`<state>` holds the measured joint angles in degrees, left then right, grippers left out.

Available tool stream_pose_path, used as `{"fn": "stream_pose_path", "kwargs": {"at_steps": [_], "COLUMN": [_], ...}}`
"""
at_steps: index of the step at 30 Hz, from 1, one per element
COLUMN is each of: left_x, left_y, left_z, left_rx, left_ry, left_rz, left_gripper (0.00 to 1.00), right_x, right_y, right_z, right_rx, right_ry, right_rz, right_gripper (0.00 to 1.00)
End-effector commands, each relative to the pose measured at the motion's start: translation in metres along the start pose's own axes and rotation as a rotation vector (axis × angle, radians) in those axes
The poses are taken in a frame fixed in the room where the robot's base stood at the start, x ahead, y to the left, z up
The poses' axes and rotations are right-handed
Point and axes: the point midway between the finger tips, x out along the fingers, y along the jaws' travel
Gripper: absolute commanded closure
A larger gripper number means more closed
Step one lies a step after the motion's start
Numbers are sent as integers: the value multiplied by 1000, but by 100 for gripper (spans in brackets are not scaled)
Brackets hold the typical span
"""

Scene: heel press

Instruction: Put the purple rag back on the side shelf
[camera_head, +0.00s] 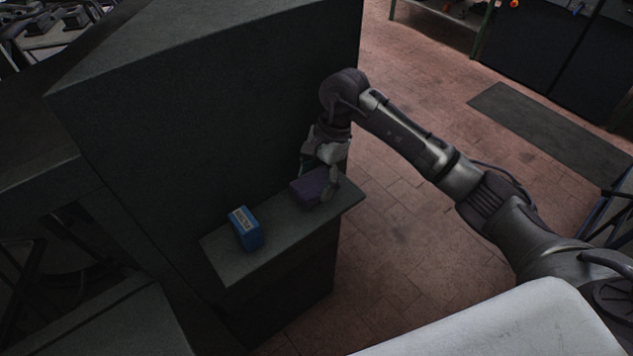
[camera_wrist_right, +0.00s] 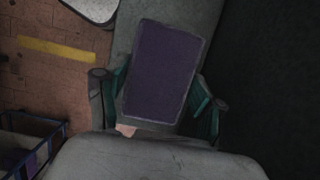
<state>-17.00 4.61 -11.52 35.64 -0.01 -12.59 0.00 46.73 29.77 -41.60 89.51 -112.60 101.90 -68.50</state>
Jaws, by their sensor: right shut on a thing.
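The purple rag (camera_head: 311,188) is a folded block at the right end of the side shelf (camera_head: 265,252), a narrow grey ledge on the big dark cabinet. My right gripper (camera_head: 322,176) is shut on the rag, with a finger on each side of it. In the right wrist view the rag (camera_wrist_right: 162,72) sits between the green-edged fingers (camera_wrist_right: 160,105), with the grey shelf surface behind it. I cannot tell whether the rag touches the shelf or is held just above it. My left gripper is not in view.
A blue box (camera_head: 246,229) with a pale label stands on the shelf, left of the rag, with a gap between them. The dark cabinet (camera_head: 215,110) rises directly behind the shelf. Open tiled floor (camera_head: 420,230) lies to the right. A dark mat (camera_head: 545,120) is farther off.

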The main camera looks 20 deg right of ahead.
Motion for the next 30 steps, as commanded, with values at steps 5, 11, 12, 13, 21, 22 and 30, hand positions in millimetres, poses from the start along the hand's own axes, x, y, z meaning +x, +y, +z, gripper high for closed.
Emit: {"fn": "stream_pose_path", "kwargs": {"at_steps": [5, 11, 12, 13, 21, 22, 30], "left_x": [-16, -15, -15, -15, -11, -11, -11], "left_y": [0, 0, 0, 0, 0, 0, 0], "left_z": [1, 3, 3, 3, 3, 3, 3], "left_rx": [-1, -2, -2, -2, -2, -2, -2], "left_ry": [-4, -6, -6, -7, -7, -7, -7], "left_rz": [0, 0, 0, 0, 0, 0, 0], "left_gripper": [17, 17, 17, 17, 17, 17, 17], "right_x": [20, 25, 25, 25, 27, 27, 27], "right_y": [2, 1, 1, 1, 1, 1, 1], "right_z": [-6, -8, -8, -8, -9, -9, -8], "right_rx": [1, -1, -1, -1, 0, 0, -1], "right_ry": [-2, 1, 0, 0, 0, 0, 0], "right_rz": [3, 0, 0, 0, 0, 0, 0], "right_gripper": [65, 65, 65, 65, 17, 12, 7]}}
